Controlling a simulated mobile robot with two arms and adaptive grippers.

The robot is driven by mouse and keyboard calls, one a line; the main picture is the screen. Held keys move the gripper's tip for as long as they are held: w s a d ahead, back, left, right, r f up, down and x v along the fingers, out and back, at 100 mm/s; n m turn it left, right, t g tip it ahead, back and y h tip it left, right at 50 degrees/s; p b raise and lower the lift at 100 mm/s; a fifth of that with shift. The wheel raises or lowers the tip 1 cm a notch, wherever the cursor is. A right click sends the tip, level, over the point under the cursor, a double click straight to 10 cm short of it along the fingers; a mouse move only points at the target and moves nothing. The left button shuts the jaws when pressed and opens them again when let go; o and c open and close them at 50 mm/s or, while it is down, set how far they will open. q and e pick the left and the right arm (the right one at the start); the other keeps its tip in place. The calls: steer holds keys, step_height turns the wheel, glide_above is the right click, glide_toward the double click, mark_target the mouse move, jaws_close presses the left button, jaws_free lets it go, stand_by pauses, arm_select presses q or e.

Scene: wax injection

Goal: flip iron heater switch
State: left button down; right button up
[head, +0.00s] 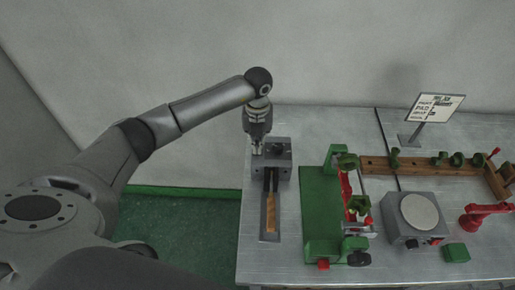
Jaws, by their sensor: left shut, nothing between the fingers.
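The iron heater (284,162) is a small grey box near the left end of the metal table, with a dark knob or switch on its face. A soldering-type iron with a wooden handle (271,208) lies in a narrow tray in front of it. My left gripper (257,151) points down at the box's back left part, shut and empty. Its fingertips are at or just above the box; I cannot tell whether they touch. The switch's position is too small to read. My right gripper is not in view.
A green press-like machine (319,215) stands right of the iron. Further right are a grey hot plate (392,228) with a round top, a red clamp (484,214), a green block (456,252), a wooden rack (435,166) and a sign (435,108). The table's front strip is clear.

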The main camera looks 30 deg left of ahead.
arm_select(q)
steer(key=shift+f+b, duration=0.4)
steer(key=shift+f, duration=0.15)
steer(key=shift+s+f, duration=0.1)
steer(key=shift+f, duration=0.25)
steer(key=shift+r, duration=0.1)
stand_by(0.3)
steer(key=shift+r+p, duration=0.45)
steer(key=shift+r, duration=0.4)
steer(key=shift+r+p, duration=1.65)
steer(key=shift+r, duration=0.95)
